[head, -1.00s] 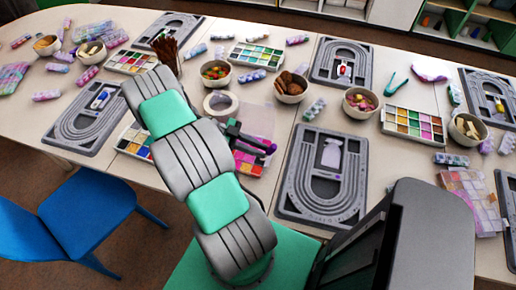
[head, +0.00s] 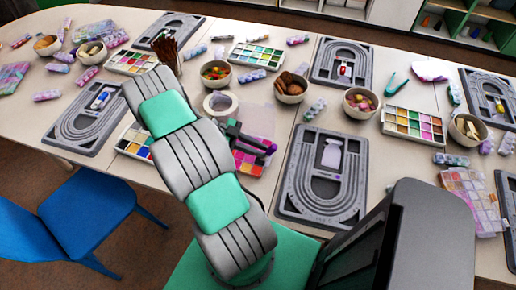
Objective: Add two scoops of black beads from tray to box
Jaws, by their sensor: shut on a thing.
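My gripper (head: 248,137) is dark and hangs over the table's near side, past the end of my grey and green arm. It is shut on a small dark thing with a purple end (head: 270,149), which I take for a scoop. Below it lies a compartment box (head: 255,166) with pink and magenta cells, partly hidden by my arm and gripper. A compartment tray of coloured beads (head: 133,143) shows left of my arm, partly hidden. I cannot make out which compartment holds black beads, nor whether the held thing carries any.
A grey bead board (head: 294,207) lies right of my gripper. Another bead tray (head: 408,123) is at right. A blue chair (head: 85,210) stands at the left front.

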